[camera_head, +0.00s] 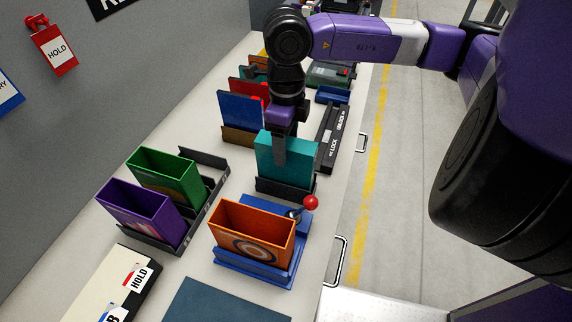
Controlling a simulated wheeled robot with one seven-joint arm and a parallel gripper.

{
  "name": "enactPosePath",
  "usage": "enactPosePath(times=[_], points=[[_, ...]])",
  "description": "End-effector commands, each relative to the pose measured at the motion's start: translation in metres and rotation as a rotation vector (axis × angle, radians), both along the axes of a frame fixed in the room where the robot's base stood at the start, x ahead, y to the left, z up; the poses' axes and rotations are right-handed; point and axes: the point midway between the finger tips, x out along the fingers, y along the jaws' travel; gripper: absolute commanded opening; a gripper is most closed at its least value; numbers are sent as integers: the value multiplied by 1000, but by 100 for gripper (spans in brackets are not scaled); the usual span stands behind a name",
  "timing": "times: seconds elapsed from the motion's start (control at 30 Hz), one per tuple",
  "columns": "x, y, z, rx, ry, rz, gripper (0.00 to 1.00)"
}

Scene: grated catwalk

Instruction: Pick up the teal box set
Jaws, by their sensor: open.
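The teal box (300,163) stands upright in a low black holder (284,188) near the middle of the bench. My gripper (283,143) points down at the box's top edge. One grey finger shows in front of the box's near face. The other finger is hidden, and the gap between the fingers cannot be seen. I cannot tell whether the visible finger touches the box.
An orange box (250,232) sits on a blue base with a red-knobbed lever (310,203) in front. Green (165,174) and purple (140,212) boxes stand left in a dark rack. A blue panel (239,112) stands behind; a black LOCK bar (332,137) lies right.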

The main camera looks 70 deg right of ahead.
Motion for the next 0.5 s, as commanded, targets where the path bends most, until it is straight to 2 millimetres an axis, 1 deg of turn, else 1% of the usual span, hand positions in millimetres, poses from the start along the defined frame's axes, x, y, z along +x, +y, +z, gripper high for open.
enactPosePath(times=[0.1,0.27,0.37,0.5], points=[[0,0,-4,0,-1,0,66],[0,0,-4,0,-1,0,66],[0,0,-4,0,0,0,49],[0,0,-4,0,0,0,21]])
